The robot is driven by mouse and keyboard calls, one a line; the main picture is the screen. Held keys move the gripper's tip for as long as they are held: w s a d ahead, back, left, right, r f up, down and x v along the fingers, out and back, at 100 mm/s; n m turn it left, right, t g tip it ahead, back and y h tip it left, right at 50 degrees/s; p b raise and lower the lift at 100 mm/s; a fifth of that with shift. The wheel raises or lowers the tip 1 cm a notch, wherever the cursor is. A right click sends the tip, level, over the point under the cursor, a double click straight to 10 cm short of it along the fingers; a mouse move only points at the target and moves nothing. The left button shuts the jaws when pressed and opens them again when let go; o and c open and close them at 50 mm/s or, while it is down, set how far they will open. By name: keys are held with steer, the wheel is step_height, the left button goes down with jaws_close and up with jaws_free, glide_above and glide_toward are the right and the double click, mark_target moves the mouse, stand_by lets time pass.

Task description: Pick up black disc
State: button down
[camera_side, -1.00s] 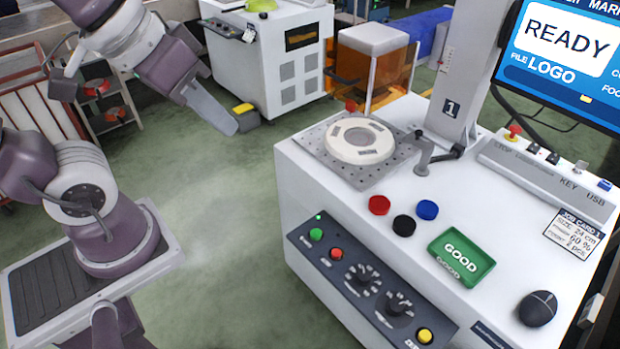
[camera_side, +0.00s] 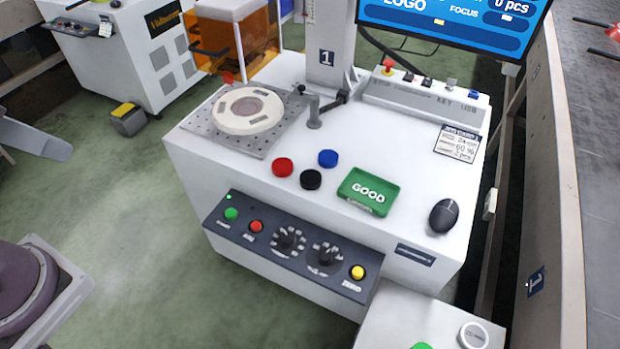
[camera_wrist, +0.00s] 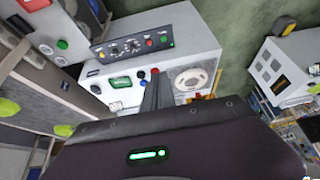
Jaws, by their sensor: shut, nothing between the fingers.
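The black disc (camera_side: 311,179) lies flat on the white machine top in the side view. A red disc (camera_side: 282,167) is to its upper left and a blue disc (camera_side: 328,158) to its upper right, all close together. A green tray marked GOOD (camera_side: 368,192) sits to its right and looks empty. My gripper (camera_side: 66,152) shows only as grey fingers at the left edge, well away from the discs. In the wrist view my gripper (camera_wrist: 154,76) is shut and empty, its fingers overlapping the machine top.
A round white part (camera_side: 247,109) sits on a perforated plate left of the discs. A black mouse (camera_side: 443,215) is right of the tray. A knob panel (camera_side: 290,245) runs along the front.

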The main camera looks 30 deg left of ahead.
mark_target(310, 178)
steer(key=c, duration=0.5)
jaws_free()
steer(key=w+d+f+t+h, duration=0.1)
steer(key=w+d+f, duration=0.25)
steer(key=w, duration=0.55)
steer(key=w+d+f+t, duration=0.1)
steer(key=w+d+f, duration=0.25)
steer(key=w, duration=0.45)
steer(key=w+d+f+t+h, duration=0.15)
steer(key=w+d, duration=0.25)
steer(key=w, duration=0.5)
steer(key=w+d+f+t+y, duration=0.1)
steer(key=w+d+f+t, duration=0.1)
steer(key=f, duration=1.1)
steer(key=w+d+f+t+y, duration=0.1)
steer(key=w+d+f+y, duration=0.1)
steer(key=f, duration=1.1)
steer(key=shift+h, duration=0.25)
steer(key=x, duration=0.4)
steer(key=r+x, duration=0.1)
steer(key=x, duration=0.1)
steer(key=shift+w+r, duration=0.1)
steer(key=shift+w, duration=0.35)
